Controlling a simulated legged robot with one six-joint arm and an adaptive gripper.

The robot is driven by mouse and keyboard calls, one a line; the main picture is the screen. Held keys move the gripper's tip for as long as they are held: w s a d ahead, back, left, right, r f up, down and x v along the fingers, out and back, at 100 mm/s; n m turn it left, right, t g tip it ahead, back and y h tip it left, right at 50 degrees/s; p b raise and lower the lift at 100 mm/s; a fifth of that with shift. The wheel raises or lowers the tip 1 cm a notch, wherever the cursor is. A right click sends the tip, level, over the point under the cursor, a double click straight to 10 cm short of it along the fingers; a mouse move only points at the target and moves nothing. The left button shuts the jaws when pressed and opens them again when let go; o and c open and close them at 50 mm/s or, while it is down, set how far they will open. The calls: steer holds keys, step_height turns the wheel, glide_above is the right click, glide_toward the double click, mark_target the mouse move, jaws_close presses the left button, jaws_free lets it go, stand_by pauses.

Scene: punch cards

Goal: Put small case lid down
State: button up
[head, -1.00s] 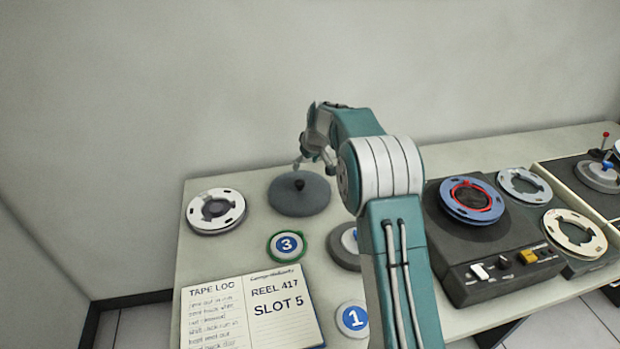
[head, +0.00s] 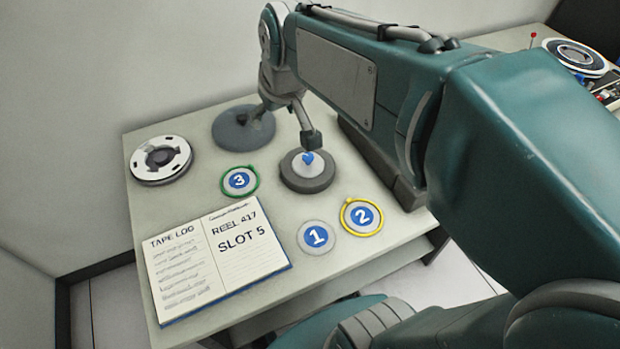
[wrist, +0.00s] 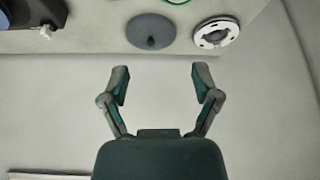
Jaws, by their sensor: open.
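A round dark grey lid with a black knob (head: 228,129) lies flat at the back of the table. It also shows in the wrist view (wrist: 147,25), beyond the fingertips. My gripper (head: 288,128) is open and empty, fingers spread. In the head view one finger overlaps the black-knobbed lid and the other overlaps the edge of the blue-knobbed disc. The wrist view shows nothing between the fingertips (wrist: 161,74).
A white reel (head: 140,165) lies at the back left. Discs numbered 3 (head: 226,185), 1 (head: 306,245) and 2 (head: 350,227) lie around the blue-knobbed disc. An open tape log (head: 265,269) reads "REEL 417 SLOT 5". My arm hides much of the right side.

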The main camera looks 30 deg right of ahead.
steer(key=s+f+m, duration=0.1)
steer(key=s+f, duration=0.3)
steer(key=s, duration=1)
steer(key=shift+h, duration=0.3)
